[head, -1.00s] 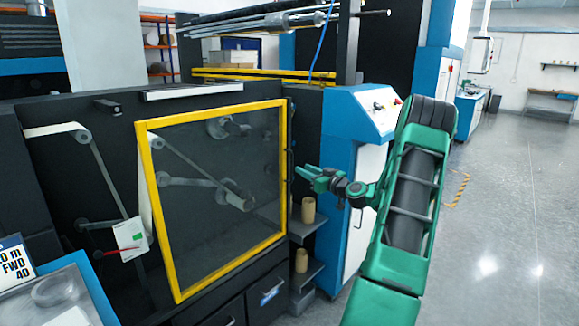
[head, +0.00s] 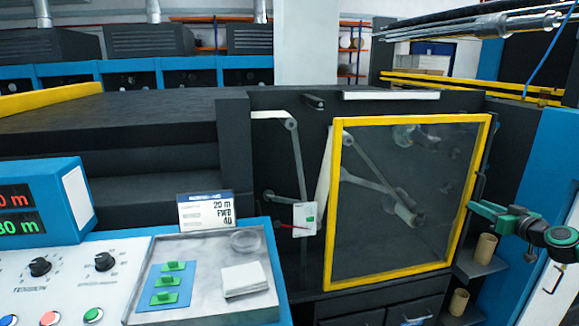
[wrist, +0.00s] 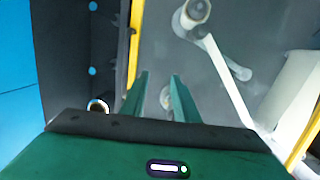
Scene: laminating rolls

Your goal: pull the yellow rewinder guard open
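The yellow rewinder guard (head: 384,279) is a yellow frame with a dark see-through pane on the black machine front, right of centre in the head view. A dark upright handle (head: 480,186) shows by its right edge. My green gripper (head: 473,208) is at that right edge, just below the handle; whether it touches is unclear. In the wrist view, the two green fingers (wrist: 160,95) of my gripper are apart with nothing between them. The yellow frame (wrist: 136,45) runs just left of them, with the pane and rollers behind.
A blue console (head: 45,205) and a grey tray (head: 212,307) with green pieces and white cards stand at front left. Shelves with cardboard cores (head: 485,249) lie below my gripper. A blue cabinet (head: 545,170) is at the right.

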